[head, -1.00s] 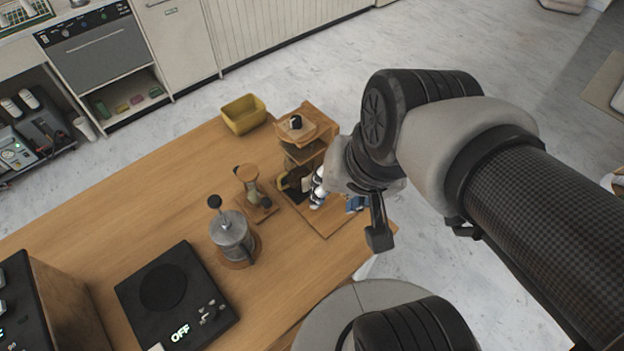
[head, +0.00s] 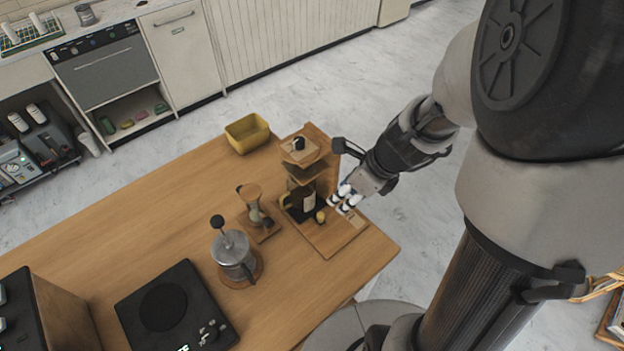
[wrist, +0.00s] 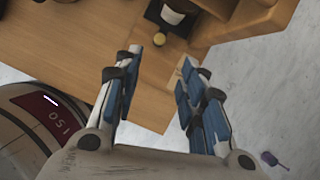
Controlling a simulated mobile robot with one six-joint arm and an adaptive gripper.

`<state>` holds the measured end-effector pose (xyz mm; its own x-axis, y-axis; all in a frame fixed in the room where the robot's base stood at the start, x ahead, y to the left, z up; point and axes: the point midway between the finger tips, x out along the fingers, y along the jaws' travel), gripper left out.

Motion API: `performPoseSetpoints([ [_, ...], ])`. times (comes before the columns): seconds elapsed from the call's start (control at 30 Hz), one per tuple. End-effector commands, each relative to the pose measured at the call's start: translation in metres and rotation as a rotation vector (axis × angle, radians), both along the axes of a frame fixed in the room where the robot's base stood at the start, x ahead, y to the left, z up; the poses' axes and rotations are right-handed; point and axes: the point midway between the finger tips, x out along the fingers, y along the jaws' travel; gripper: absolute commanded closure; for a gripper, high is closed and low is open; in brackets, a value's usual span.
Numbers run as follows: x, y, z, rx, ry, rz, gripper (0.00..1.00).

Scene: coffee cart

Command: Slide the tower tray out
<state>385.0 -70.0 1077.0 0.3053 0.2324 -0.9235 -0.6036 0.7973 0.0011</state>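The wooden pour-over tower (head: 318,150) stands near the table's far right edge on a wide wooden base (head: 335,238). A flat black tray (head: 293,212) lies at its foot, under a dark carafe (head: 301,198) with a pale label. A small yellow round knob (head: 320,217) is at the tray's front; the knob also shows in the wrist view (wrist: 159,39). My gripper (head: 345,202) is to the right of the knob, over the base. In the wrist view my gripper (wrist: 163,58) is open and empty, the knob just beyond the gap between its fingertips.
A small wooden stand with a glass vessel (head: 252,205) and a French press (head: 233,255) stand left of the tower. A yellow bin (head: 247,132) is behind it. The base's front part is mostly clear.

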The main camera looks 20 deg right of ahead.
Motion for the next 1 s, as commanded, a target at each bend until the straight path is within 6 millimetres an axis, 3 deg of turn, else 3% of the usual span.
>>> performPoseSetpoints([
  [0.1, 0.007, 0.007, -0.03, 0.001, 0.003, 0.005, 0.62],
  [0.5, 0.033, 0.027, -0.11, -0.001, 0.002, 0.006, 0.62],
  [0.7, 0.042, 0.033, -0.134, -0.001, 0.001, 0.006, 0.62],
  [1.0, 0.046, 0.036, -0.141, -0.002, -0.001, 0.006, 0.62],
])
